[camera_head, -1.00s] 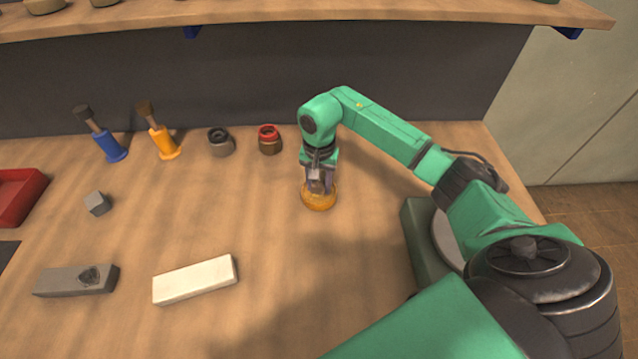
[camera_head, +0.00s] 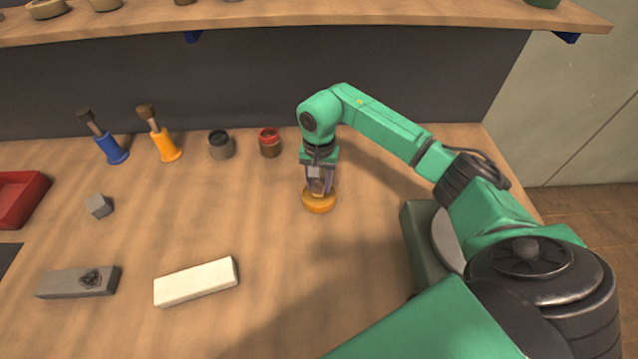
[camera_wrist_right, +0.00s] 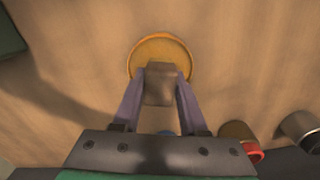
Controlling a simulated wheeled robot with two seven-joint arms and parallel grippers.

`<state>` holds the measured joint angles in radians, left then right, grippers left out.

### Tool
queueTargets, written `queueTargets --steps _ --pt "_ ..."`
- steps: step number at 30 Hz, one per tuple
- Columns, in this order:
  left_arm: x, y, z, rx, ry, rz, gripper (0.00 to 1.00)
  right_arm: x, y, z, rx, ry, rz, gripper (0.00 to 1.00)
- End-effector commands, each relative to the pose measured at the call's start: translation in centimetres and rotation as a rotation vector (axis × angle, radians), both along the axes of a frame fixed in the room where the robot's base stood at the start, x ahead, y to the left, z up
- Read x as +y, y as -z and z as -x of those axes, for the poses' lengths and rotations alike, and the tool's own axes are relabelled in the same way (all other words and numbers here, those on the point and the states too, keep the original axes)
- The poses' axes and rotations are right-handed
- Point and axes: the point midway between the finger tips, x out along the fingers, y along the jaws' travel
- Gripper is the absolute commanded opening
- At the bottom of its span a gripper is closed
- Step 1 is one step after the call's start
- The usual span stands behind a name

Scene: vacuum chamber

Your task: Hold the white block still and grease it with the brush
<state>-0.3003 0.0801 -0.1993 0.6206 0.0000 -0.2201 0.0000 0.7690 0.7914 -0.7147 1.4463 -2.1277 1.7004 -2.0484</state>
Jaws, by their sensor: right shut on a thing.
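The white block (camera_head: 196,282) is a long pale bar lying on the table at the lower middle left in the head view, with nothing touching it. My right gripper (camera_head: 319,188) points down over a round orange dish (camera_head: 319,204) and is well apart from the block. It is shut on a brown blocky piece (camera_wrist_right: 160,84), which looks like part of the brush. The piece's lower end is at or just over the dish (camera_wrist_right: 161,44); contact is hard to tell. My left gripper is not in view.
Blue (camera_head: 110,149) and orange (camera_head: 163,144) handled tools stand at the back left, near a grey jar (camera_head: 221,145) and a red-topped jar (camera_head: 269,143). A grey bar (camera_head: 78,282), a small grey cube (camera_head: 99,206) and a red tray (camera_head: 22,199) are left. A shelf overhangs the back.

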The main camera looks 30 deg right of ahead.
Motion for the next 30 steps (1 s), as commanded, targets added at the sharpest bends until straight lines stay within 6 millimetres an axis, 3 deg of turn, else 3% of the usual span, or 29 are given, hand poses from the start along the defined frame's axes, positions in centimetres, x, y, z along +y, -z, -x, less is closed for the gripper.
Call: queueTargets --steps 15,30 --pt "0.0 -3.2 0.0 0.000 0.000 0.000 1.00 0.0 -5.4 -0.1 -0.004 0.000 0.000 0.00" --pt "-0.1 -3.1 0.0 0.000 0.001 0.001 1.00 0.0 -5.4 -0.1 -0.003 0.000 -0.001 0.00"
